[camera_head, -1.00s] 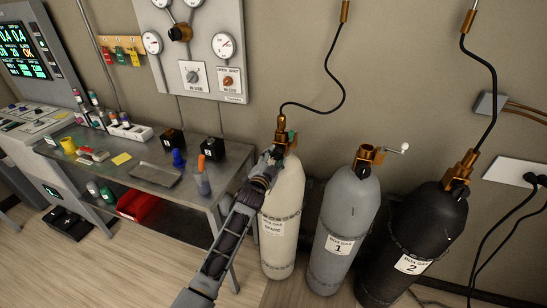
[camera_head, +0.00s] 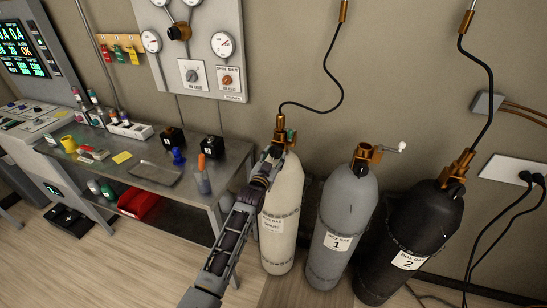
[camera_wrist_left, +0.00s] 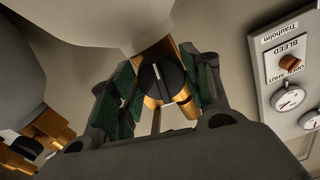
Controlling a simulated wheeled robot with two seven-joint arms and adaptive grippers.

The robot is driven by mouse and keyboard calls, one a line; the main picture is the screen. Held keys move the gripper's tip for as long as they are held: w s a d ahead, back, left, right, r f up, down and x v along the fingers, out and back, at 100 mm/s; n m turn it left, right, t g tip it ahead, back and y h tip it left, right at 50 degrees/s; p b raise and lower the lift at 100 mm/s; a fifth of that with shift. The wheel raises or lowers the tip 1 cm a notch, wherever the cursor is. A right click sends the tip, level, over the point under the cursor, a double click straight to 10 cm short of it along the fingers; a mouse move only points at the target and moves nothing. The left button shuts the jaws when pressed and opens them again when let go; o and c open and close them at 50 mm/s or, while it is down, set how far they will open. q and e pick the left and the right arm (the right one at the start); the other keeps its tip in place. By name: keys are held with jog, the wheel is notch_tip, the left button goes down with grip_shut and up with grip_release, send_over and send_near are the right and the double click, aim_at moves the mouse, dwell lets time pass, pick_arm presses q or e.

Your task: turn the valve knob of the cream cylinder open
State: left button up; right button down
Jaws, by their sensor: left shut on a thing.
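The cream cylinder (camera_head: 284,200) stands against the wall, left of the two other cylinders, with a brass valve (camera_head: 281,128) and a hose on top. My left gripper (camera_head: 277,151) is at its neck, just below the valve. In the left wrist view, the black round valve knob (camera_wrist_left: 160,82) with a pale line across it sits between the green-padded fingers of my left gripper (camera_wrist_left: 163,88), which is shut on it. The cream cylinder's body (camera_wrist_left: 100,18) fills the upper left there. In the head view the gripper hides the knob. My right gripper is not in view.
A grey cylinder (camera_head: 342,215) marked 1 and a black cylinder (camera_head: 418,235) marked 2 stand to the right. A metal table (camera_head: 222,178) with small items is at the left. A gauge panel (camera_head: 200,50) hangs on the wall above. Bare floor lies in front.

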pick_arm(q)
jog(key=shift+f, duration=0.15)
jog(key=o, duration=1)
jog(key=shift+v, duration=6.05)
jog(key=shift+o, duration=0.3)
